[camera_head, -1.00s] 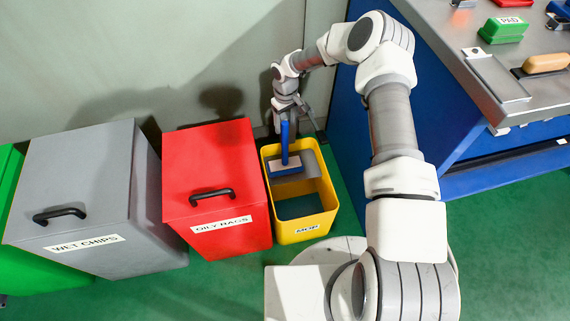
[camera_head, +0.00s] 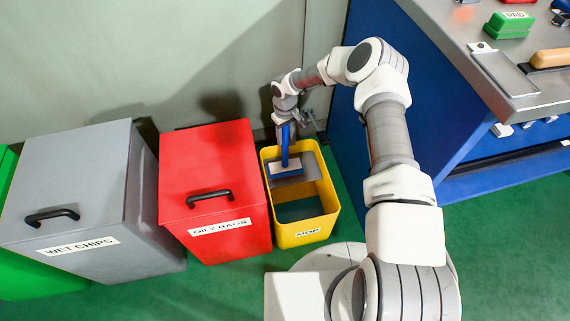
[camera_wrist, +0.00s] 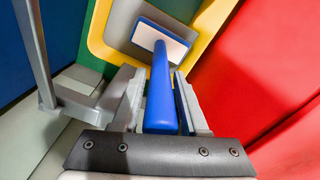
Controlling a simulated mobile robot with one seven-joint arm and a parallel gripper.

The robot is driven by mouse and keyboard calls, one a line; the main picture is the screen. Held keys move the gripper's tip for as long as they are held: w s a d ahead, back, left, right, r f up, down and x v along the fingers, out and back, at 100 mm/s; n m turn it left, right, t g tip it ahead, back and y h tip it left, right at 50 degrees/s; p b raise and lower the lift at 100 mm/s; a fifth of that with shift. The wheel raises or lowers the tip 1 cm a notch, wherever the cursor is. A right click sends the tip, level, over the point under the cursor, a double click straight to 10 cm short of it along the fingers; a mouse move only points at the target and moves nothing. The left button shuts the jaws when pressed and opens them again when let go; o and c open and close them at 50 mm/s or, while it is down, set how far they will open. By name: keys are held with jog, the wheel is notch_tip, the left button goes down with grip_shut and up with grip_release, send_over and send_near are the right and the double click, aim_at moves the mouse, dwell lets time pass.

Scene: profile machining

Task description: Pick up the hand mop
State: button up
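The hand mop has a blue upright handle (camera_head: 285,149) and a blue head with a pale face (camera_head: 286,168). Its head is inside the yellow MOP bin (camera_head: 308,236), toward the back. My gripper (camera_head: 286,126) is above the bin's back end, pointing down at the upper handle. In the wrist view my gripper's fingers (camera_wrist: 160,105) stand on both sides of the blue handle (camera_wrist: 161,90), close against it, and appear shut on it. The pale-faced mop head (camera_wrist: 160,40) shows beyond the fingers. The underside of the mop head is hidden.
A red OILY RAGS bin (camera_head: 212,170) stands left of the yellow bin, then a grey WET CHIPS bin (camera_head: 75,180) and a green bin (camera_head: 30,280). A blue workbench (camera_head: 400,115) stands right. The wall is close behind.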

grip_shut()
